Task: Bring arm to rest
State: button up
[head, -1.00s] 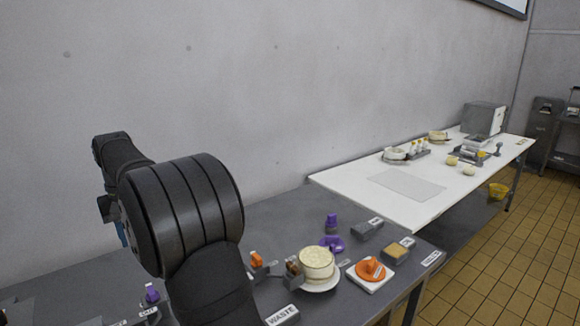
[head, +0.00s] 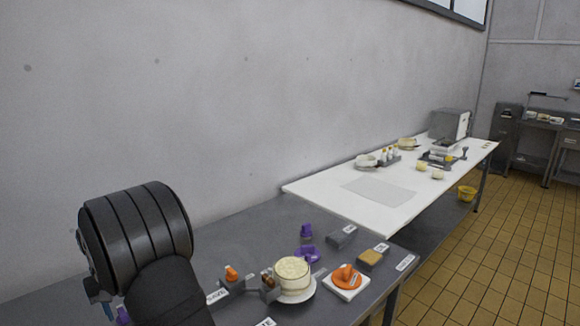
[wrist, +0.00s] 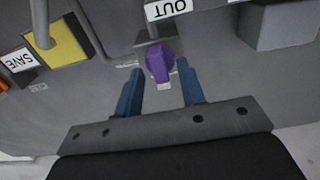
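My arm shows at the lower left of the head view, with its dark thick link over the grey bench (head: 235,255). In the wrist view my gripper (wrist: 160,76) has its two blue fingers apart, with a gap between them. A purple piece (wrist: 160,65) on a grey holder under a label reading "OUT" appears beyond and between the fingertips. I cannot tell how far it is from them, but nothing is visibly gripped. In the head view the fingers are mostly hidden behind the arm.
On the bench stand a pale round cake-like block (head: 293,275) on a plate, an orange-knobbed white board (head: 345,280), a brown sponge-like block (head: 371,258) and purple pieces (head: 307,252). A white table (head: 330,190) stands beyond.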

jog(key=shift+f, duration=0.4)
notch_tip(320, 180, up, 18)
notch_tip(320, 180, down, 18)
jog(key=shift+r, duration=0.25)
jog(key=shift+f, duration=0.35)
jog(key=m, duration=0.5)
jog(key=shift+r, duration=0.1)
jog(key=m, duration=0.4)
jog(key=shift+m, duration=0.4)
jog(key=shift+r, duration=0.1)
